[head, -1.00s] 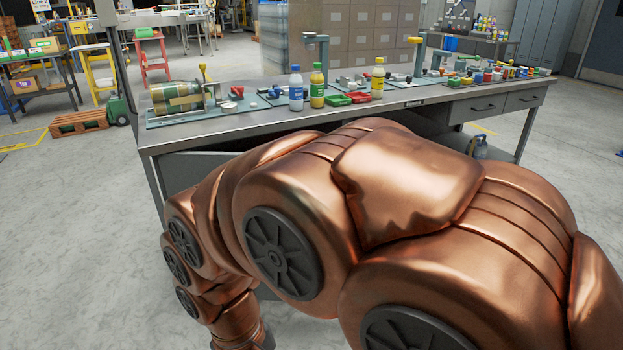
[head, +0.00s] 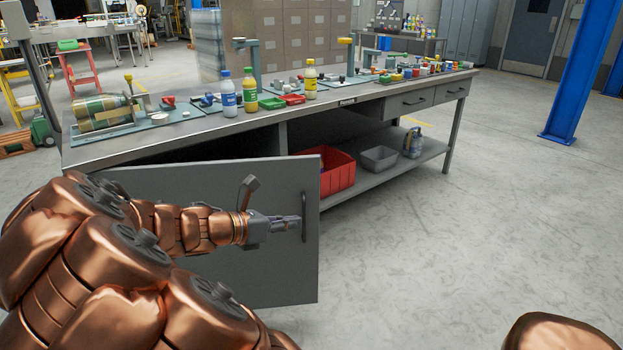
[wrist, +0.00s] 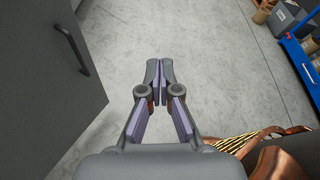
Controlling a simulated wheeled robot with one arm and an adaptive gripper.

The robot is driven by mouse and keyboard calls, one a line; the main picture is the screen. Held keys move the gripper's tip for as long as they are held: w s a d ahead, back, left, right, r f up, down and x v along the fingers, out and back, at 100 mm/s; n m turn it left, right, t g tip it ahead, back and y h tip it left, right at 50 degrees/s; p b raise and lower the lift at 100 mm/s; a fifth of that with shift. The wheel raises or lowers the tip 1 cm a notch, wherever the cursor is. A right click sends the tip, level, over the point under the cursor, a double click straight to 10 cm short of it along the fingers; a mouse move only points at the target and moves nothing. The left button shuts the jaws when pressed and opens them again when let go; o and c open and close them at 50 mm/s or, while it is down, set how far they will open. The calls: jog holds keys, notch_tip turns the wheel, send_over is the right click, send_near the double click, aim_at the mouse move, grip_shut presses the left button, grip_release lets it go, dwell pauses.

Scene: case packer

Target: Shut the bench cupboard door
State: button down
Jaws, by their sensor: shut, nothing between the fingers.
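The bench cupboard door (head: 225,185) is a grey panel that stands open, swung out from the front of the workbench (head: 185,143). Its dark vertical handle (head: 305,218) is near its right edge. My gripper (head: 299,220) is in front of the door's outer face, close to the handle; I cannot tell from the head view if they touch. In the wrist view my gripper (wrist: 160,65) is shut and empty, with the door (wrist: 40,80) to its left and the handle (wrist: 72,35) apart from the fingers. The cupboard inside is mostly hidden behind the door.
A red bin (head: 337,172) and a grey bin (head: 379,158) sit on the bench's lower shelf, right of the door. Bottles and parts cover the benchtop. Clear floor (head: 480,230) lies to the right. A blue post (head: 583,75) stands at the far right.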

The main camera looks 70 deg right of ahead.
jog(key=w+d+n+h, duration=0.3)
jog(key=d+n+h, duration=0.1)
jog(key=d+n, duration=0.55)
jog(key=n+t+h+b, duration=0.1)
jog(key=n+t+b, duration=0.15)
jog(key=n, duration=0.75)
send_near(319, 172)
jog(key=s+d, duration=0.2)
jog(key=s, duration=0.2)
jog(key=shift+w+d+f+m+t, duration=0.15)
jog(key=shift+w+d, duration=0.15)
jog(key=shift+d, duration=0.3)
jog(key=shift+w+d+f+m+t, duration=0.1)
jog(key=shift+w+d, duration=0.2)
jog(key=shift+d, duration=0.35)
jog(key=shift+w+d, duration=0.35)
jog(key=shift+d, duration=0.35)
jog(key=shift+r, duration=0.1)
